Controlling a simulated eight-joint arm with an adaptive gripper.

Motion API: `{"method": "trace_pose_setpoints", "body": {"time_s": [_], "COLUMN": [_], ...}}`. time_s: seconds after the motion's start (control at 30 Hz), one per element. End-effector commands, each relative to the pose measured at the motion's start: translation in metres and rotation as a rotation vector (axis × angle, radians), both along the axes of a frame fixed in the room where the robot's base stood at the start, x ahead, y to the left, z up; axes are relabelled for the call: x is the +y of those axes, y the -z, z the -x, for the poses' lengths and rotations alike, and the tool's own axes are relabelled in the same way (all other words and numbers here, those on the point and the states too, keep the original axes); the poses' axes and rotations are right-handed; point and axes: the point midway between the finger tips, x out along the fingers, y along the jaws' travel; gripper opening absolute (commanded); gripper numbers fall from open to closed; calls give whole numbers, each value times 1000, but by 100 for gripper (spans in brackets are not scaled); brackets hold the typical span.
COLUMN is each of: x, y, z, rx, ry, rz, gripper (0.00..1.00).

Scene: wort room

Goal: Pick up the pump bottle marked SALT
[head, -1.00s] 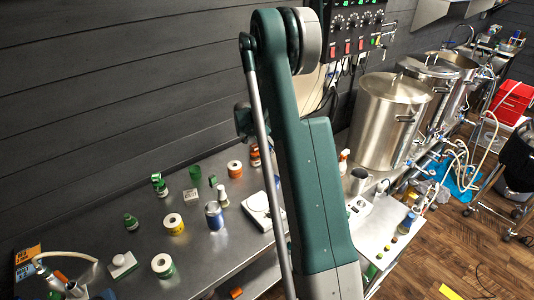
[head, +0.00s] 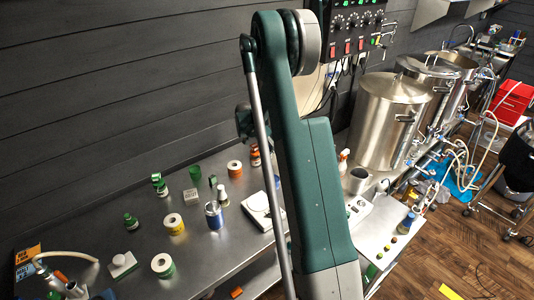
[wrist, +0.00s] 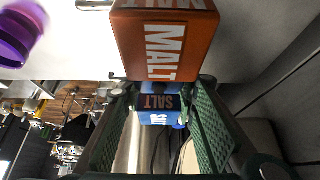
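In the wrist view, a blue thing with a dark band lettered SALT (wrist: 160,116) shows between the fingers of my gripper (wrist: 164,86). Its pump top is not clearly seen. The two green-padded fingers are spread apart, with no clear contact on it. A large orange block-like thing lettered MALT (wrist: 160,42) fills the top middle of the wrist view, just past the fingertips. In the head view my arm hides the gripper, and I cannot tell which item there is the SALT bottle.
Steel kettles (head: 388,120) stand at right. A purple thing (wrist: 18,35) shows in the wrist view.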

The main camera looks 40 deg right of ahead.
Motion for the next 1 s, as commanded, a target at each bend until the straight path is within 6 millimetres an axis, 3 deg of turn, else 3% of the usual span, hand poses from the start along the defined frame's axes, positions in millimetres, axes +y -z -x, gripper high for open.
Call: {"method": "trace_pose_setpoints", "body": {"time_s": [0.57,1.0], "x": [0,0], "y": [-11,-65], "z": [0,0], "rx": [1,0], "ry": [0,0], "rz": [0,0], "gripper": [6,6]}}
